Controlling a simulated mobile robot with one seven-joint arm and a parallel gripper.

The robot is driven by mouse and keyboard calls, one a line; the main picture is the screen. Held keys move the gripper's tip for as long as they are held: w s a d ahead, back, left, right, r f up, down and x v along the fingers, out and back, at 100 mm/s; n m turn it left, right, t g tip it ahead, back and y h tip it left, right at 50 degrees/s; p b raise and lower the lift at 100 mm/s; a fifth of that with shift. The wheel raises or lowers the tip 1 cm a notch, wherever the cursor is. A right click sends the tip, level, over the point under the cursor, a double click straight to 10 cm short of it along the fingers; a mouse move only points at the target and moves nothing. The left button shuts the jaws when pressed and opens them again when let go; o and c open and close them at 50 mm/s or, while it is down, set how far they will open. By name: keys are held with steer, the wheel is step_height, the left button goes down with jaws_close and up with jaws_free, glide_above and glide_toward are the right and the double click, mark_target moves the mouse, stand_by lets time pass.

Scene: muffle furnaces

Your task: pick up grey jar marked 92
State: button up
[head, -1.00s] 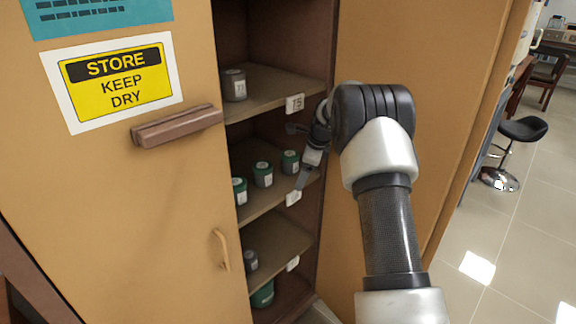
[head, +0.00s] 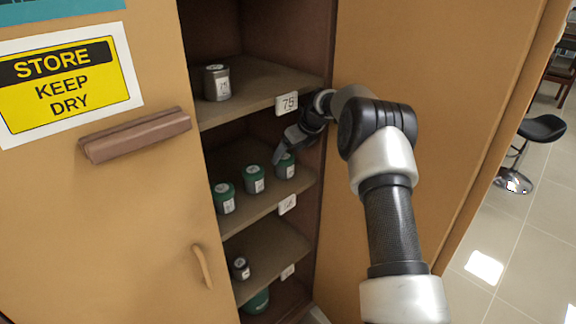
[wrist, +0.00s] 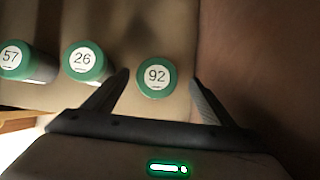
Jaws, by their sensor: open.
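The jar marked 92 (wrist: 157,76) shows in the wrist view with a green lid and a white number disc, not grey; its sides are mostly hidden from above. It appears to be the rightmost jar (head: 285,167) on the middle shelf (head: 240,218) in the head view, where it looks green. My gripper (wrist: 158,80) is open above it, with one finger to each side of the lid in the wrist view. Nothing is held. In the head view my gripper (head: 286,148) reaches into the cabinet, partly in front of this jar.
Green-lidded jars marked 26 (wrist: 83,60) and 57 (wrist: 14,60) stand left of it. The cabinet's side wall (wrist: 250,70) is close on the right. A grey jar (head: 217,84) stands on the shelf above, tagged 75 (head: 288,104). Another grey jar (head: 240,268) stands below.

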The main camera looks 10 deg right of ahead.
steer(key=x, duration=0.7)
steer(key=shift+s+a+f, duration=0.1)
steer(key=shift+a+f, duration=0.1)
steer(key=shift+a, duration=0.05)
steer(key=c, duration=1.3)
